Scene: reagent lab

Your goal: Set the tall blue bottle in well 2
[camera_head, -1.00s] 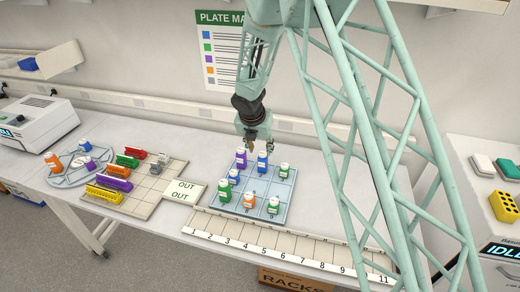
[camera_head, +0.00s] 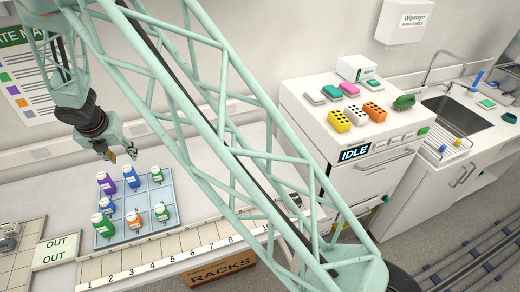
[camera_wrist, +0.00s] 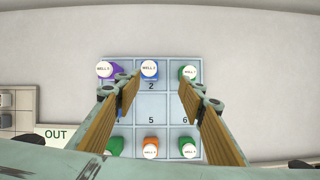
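The tall blue bottle (camera_head: 131,179) stands upright in the back middle cell of the light-blue plate (camera_head: 153,234). In the wrist view the blue bottle (camera_wrist: 149,72) is just behind the printed 2, between a purple bottle (camera_wrist: 107,69) and a green bottle (camera_wrist: 189,74). My gripper (camera_head: 122,154) is above the plate's back row, apart from the bottles. In the wrist view its fingers (camera_wrist: 154,92) are spread wide with nothing between them. The left finger hides most of a shorter blue bottle (camera_head: 106,206).
Green (camera_head: 103,227), orange (camera_head: 134,221) and another green bottle (camera_head: 161,213) stand in the plate's front row. The middle and right cells of the middle row are empty. An OUT card (camera_head: 57,250) lies to the left, and a numbered strip (camera_head: 180,243) runs in front.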

